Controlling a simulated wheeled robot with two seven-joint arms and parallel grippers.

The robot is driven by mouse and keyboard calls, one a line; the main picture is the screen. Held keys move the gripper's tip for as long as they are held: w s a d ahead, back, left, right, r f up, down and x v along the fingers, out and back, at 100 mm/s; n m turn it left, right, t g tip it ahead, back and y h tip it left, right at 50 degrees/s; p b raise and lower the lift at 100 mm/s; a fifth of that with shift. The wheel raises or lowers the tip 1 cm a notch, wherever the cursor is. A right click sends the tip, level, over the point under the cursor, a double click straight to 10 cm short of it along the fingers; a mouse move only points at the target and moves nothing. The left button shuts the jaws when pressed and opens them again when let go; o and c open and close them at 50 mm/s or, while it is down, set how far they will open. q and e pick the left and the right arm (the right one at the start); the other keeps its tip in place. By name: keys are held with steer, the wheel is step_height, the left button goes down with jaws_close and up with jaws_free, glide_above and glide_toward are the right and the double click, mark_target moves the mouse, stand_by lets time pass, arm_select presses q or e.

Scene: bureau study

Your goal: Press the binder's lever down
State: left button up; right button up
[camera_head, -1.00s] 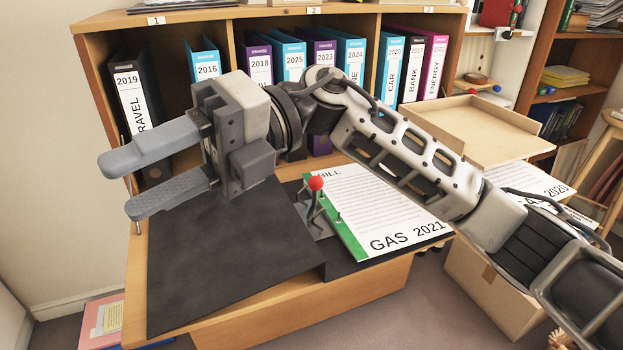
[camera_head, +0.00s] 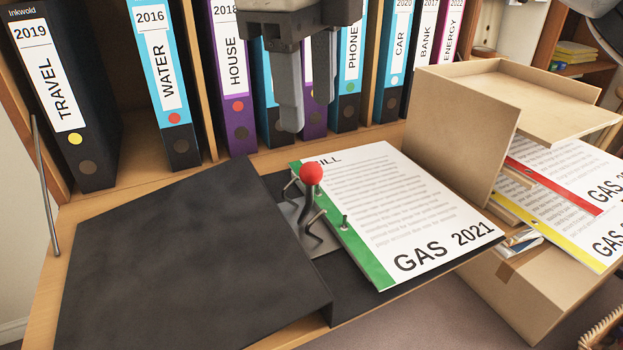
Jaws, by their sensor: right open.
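The binder (camera_head: 170,270) lies open on the desk flap, with its black cover spread to the left. Its lever stands up from a metal plate and ends in a red ball (camera_head: 311,174). Curved metal arches stand beside it, apart from the small posts at the paper's green strip. The white GAS 2021 bill (camera_head: 405,205) lies on the binder's right side. My right gripper (camera_head: 307,112) hangs above and behind the red ball, fingers pointing down, open and empty. It does not appear to touch the lever. My left gripper is not in view.
Upright binders (camera_head: 168,85) stand on the shelf just behind my right gripper. A cardboard-coloured tray box (camera_head: 460,125) rises to the right of the bill. More GAS papers (camera_head: 560,180) lie beyond it.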

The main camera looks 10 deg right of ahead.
mark_target(311, 164)
arm_select(q)
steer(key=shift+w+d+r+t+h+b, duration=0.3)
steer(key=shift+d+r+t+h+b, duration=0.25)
steer(key=shift+b, duration=0.45)
arm_select(e)
steer(key=f, duration=1)
steer(key=shift+w+d+f, duration=0.1)
steer(key=shift+w+d, duration=0.15)
steer(key=shift+w, duration=0.1)
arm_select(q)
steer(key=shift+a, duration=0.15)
arm_select(e)
jaws_close()
